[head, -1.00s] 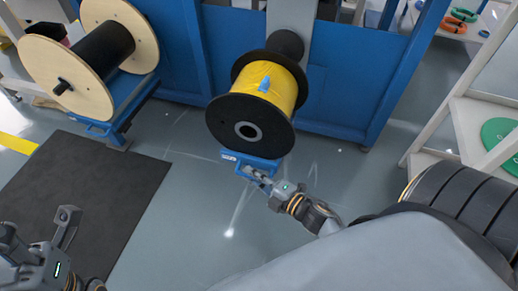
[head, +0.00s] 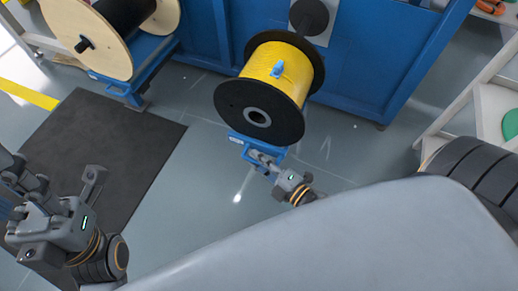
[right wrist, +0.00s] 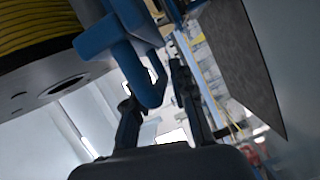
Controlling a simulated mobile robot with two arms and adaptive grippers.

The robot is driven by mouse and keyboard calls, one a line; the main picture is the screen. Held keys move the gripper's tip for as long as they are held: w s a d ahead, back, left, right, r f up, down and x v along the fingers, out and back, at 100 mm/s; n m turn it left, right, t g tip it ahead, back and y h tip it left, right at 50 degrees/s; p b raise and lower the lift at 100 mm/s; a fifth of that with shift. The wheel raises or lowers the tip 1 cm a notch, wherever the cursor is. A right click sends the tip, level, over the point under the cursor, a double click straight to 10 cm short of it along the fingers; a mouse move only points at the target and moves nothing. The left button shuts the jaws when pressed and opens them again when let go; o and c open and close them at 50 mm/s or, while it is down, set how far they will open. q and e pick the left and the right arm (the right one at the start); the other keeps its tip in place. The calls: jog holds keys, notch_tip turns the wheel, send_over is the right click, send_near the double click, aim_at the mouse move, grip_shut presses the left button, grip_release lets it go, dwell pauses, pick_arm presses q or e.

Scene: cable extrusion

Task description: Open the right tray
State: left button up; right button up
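The right tray (head: 241,141) is a blue tray under the yellow spool (head: 275,69) with black flanges. It stands out from the blue cabinet. My right gripper (head: 266,162) is at the tray's front edge in the head view. The exact finger contact is partly hidden. My left gripper (head: 52,178) is at the lower left of the head view, with its fingers apart and empty, over the dark mat.
A wooden-flanged spool (head: 103,50) with black cable sits on another blue tray at the upper left. A dark mat (head: 122,140) lies on the floor. A white shelf (head: 475,105) is at the right. The grey floor in front of the right tray is clear.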

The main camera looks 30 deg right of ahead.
dwell(0.3)
jog(key=v, duration=1.2)
